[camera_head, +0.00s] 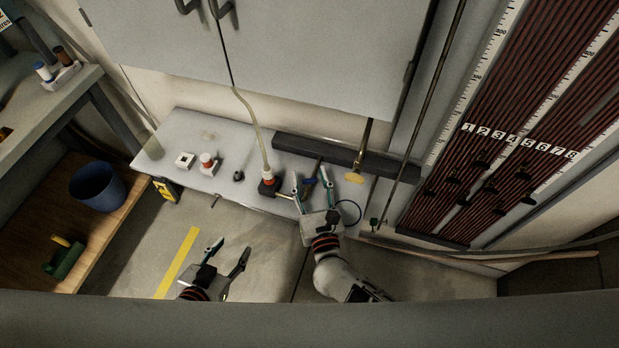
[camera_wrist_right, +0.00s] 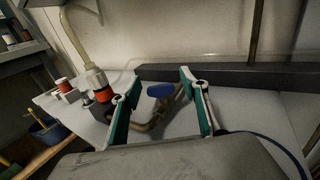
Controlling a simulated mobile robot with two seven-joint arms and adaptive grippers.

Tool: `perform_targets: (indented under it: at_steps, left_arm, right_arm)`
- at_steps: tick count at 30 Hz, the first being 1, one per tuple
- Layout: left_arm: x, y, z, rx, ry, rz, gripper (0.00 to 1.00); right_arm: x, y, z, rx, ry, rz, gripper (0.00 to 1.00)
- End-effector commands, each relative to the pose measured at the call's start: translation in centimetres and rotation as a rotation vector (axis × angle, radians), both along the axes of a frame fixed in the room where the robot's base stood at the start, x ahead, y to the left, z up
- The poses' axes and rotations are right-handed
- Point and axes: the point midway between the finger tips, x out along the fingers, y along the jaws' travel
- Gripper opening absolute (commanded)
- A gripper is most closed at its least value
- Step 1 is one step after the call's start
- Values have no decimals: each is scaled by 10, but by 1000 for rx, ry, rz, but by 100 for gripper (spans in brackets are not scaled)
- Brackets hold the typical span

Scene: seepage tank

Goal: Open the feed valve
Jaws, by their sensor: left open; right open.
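The feed valve shows a blue handle (camera_wrist_right: 160,90) on a brass-coloured pipe (camera_wrist_right: 152,125) in the right wrist view. The handle (camera_head: 309,184) is small and partly hidden in the head view. My right gripper (camera_head: 310,174) is open over the bench. In the right wrist view its two fingers (camera_wrist_right: 160,78) stand either side of the blue handle, with gaps visible on both sides. My left gripper (camera_head: 233,246) is open and empty, low in front of the bench over the floor.
A red-collared fitting with a hose (camera_head: 268,186) stands just left of the valve. A dark beam (camera_head: 315,150) runs along the back of the white bench (camera_head: 225,140). A tube panel (camera_head: 500,130) rises at the right. A blue bucket (camera_head: 97,186) stands at the left.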

Motion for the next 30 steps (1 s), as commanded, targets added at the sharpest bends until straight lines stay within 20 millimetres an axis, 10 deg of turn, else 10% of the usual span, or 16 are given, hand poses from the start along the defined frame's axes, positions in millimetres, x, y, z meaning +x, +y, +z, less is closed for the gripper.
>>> perform_targets:
  at_steps: [5,10,30]
  left_arm:
    - [0,0,0,0,1,0,44]
    - [-1,0,-2,1,3,0,44]
    - [-10,1,-32,2,27,0,44]
  right_arm:
    - [0,0,0,0,0,0,44]
    - [0,0,0,0,0,0,6]
    - [0,-2,-5,-7,-1,213,5]
